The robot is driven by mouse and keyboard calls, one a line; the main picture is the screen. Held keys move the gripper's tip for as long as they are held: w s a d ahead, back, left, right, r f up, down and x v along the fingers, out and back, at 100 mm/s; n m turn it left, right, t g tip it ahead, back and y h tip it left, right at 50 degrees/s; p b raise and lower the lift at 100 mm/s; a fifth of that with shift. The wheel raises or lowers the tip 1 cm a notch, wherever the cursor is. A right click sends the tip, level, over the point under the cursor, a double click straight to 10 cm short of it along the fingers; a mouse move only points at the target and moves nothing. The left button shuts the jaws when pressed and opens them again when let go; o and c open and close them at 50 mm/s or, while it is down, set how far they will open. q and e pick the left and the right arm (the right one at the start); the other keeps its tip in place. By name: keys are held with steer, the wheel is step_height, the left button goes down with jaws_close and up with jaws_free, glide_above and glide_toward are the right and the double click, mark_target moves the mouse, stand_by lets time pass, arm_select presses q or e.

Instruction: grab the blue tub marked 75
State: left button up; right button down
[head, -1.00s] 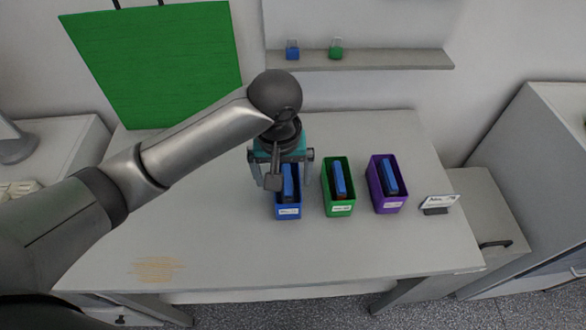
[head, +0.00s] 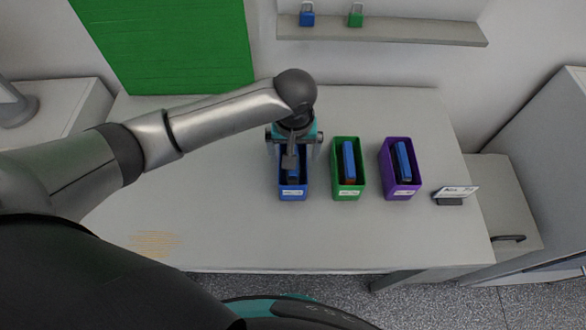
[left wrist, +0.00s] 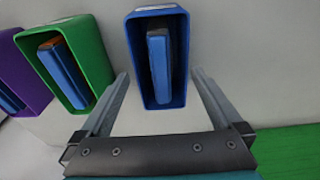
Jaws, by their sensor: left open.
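The blue tub (head: 292,193) stands on the table, leftmost in a row of three tubs. A blue block sits inside it, and a white label is on its front; I cannot read the number. In the left wrist view the blue tub (left wrist: 178,96) lies ahead, its near end between the finger tips. My left gripper (head: 294,158) is above the rear part of this tub, pointing down, and partly hides it. In the left wrist view the gripper (left wrist: 160,80) is open, its two fingers spread on either side of the tub, with nothing held. My right gripper is out of view.
A green tub (head: 347,191) and a purple tub (head: 401,189), each holding a blue block, stand to the right. A small sign (head: 452,195) is beyond them. A shelf (head: 390,31) with two padlocks hangs behind.

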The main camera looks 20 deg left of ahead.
arm_select(q)
step_height(320, 180, down, 5)
steer(key=shift+a+f+b, duration=0.1)
steer(key=shift+b, duration=0.2)
steer(key=c, duration=1.5)
jaws_close()
steer(key=shift+r, duration=0.2)
